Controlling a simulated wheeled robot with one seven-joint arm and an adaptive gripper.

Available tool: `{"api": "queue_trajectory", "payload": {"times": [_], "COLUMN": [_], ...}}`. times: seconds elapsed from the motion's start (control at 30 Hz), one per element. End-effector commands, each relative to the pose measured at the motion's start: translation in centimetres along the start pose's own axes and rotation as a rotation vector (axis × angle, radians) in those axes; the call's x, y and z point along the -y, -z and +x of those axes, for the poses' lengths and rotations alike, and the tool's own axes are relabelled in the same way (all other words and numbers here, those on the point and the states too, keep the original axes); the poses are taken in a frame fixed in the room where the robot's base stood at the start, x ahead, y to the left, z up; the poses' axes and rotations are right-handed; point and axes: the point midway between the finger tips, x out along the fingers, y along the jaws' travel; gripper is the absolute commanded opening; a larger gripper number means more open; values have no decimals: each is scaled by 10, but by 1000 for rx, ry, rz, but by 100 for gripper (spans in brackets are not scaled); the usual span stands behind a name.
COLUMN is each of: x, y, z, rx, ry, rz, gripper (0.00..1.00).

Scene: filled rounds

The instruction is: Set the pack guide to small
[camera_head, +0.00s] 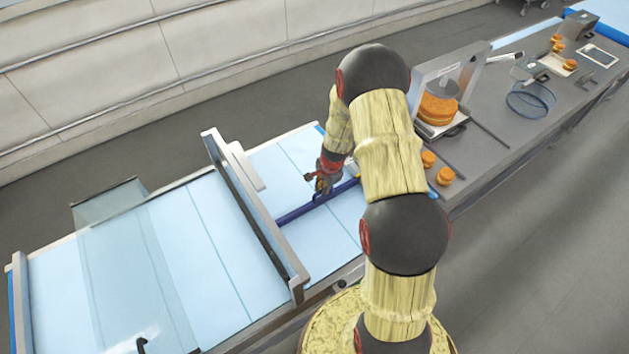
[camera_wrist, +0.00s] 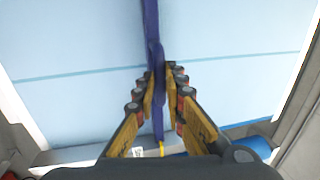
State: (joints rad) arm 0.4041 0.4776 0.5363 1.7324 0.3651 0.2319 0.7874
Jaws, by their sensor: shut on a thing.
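The pack guide (camera_head: 297,213) is a dark blue bar lying across the light blue belt, on the right of the grey frame. My gripper (camera_head: 322,189) is above the belt and shut on the guide. In the wrist view the guide (camera_wrist: 151,22) runs from the top edge down between the two fingers of my gripper (camera_wrist: 158,77), with a raised grip part between the tips. A yellow mark (camera_wrist: 162,148) shows at the guide's near end, with a small white label (camera_wrist: 138,153) beside it. The label's words are too small to read.
A grey frame (camera_head: 250,205) spans the belt (camera_head: 205,235) on the left. A clear panel (camera_head: 125,255) lies farther left.

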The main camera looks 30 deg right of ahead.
Motion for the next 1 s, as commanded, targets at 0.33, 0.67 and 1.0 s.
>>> {"api": "queue_trajectory", "payload": {"times": [0.33, 0.67, 1.0], "x": [-45, -50, -50], "y": [0, 0, 0], "z": [-7, -10, -10], "rx": [0, 0, 0], "ry": [0, 0, 0], "rz": [2, 0, 0], "gripper": [0, 0, 21]}}
